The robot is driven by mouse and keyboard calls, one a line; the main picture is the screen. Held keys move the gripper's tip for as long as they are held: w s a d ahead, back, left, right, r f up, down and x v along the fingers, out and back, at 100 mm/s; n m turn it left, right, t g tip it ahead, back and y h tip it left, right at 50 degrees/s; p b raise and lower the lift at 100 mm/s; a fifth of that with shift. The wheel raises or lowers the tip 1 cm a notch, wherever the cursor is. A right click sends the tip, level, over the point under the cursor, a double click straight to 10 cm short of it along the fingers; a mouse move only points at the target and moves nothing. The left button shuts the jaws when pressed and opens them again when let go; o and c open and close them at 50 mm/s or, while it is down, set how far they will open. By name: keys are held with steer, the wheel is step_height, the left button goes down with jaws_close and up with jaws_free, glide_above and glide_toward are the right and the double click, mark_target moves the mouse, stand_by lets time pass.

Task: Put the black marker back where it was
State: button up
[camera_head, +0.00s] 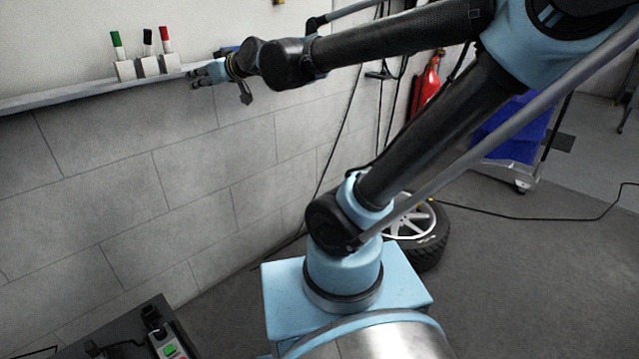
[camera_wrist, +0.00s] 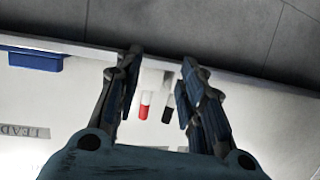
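The black marker (camera_head: 148,42) stands upright in the middle one of three white holders on the whiteboard ledge. A green-capped marker (camera_head: 117,46) stands to its left and a red-capped marker (camera_head: 166,42) to its right. My gripper (camera_head: 198,76) is right of the red marker's holder, apart from it, with its fingers toward the markers. In the wrist view, my gripper (camera_wrist: 160,75) is open and empty. The red marker (camera_wrist: 145,104) and the black marker (camera_wrist: 168,108) show beyond it, between its fingers. The green marker is not visible there.
The ledge (camera_head: 60,99) runs along the whiteboard above a block wall. A blue eraser (camera_wrist: 36,61) sits on the ledge beside the left finger in the wrist view. A red extinguisher (camera_head: 425,88) and a wheel (camera_head: 420,235) are farther right.

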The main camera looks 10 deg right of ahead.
steer(key=s+d+f+m+g+h, duration=0.25)
steer(key=s+d+f, duration=0.25)
steer(key=d+f, duration=0.4)
steer(key=s+d+f+m+g+h, duration=0.15)
steer(key=s+d+f+h, duration=0.25)
steer(key=d+f, duration=0.5)
steer(key=s+d+f+m+g+h, duration=0.3)
steer(key=s+d+f+g, duration=0.1)
steer(key=s+d+f, duration=0.5)
steer(key=s+d, duration=0.2)
steer(key=s, duration=0.1)
steer(key=shift+s+d+f+m+g, duration=0.15)
steer(key=shift+s+f+m+g, duration=0.15)
steer(key=shift+m+g, duration=0.1)
steer(key=shift+w+f, duration=0.15)
steer(key=shift+w, duration=0.3)
